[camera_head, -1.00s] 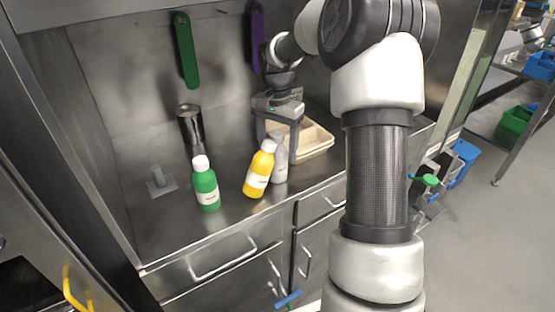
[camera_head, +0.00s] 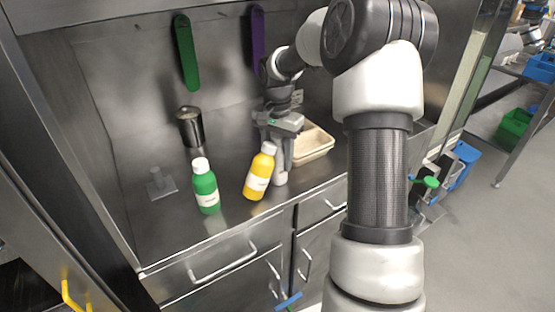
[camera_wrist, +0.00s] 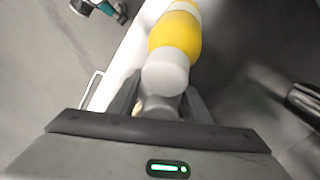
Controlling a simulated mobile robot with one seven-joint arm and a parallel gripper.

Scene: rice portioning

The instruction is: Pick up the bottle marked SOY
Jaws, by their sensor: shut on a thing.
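A grey-white bottle (camera_head: 280,177) stands upright on the steel counter, partly hidden by my gripper and a yellow bottle. My gripper (camera_head: 279,149) is shut on its upper part. In the wrist view, a grey top (camera_wrist: 158,104) sits between the fingers. The yellow bottle (camera_head: 257,182) with a white cap stands just left of the held bottle, in front of it; in the wrist view it (camera_wrist: 176,38) lies just beyond the fingers. A green bottle (camera_head: 206,192) with a white cap stands further left. The labels are too small to read, so I cannot tell which says SOY.
A beige tray (camera_head: 322,151) is on the counter behind and right of the gripper. A dark metal canister (camera_head: 190,127) and a small clear stand (camera_head: 160,188) are at left. Green (camera_head: 187,55) and purple (camera_head: 257,35) holders hang on the back wall.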

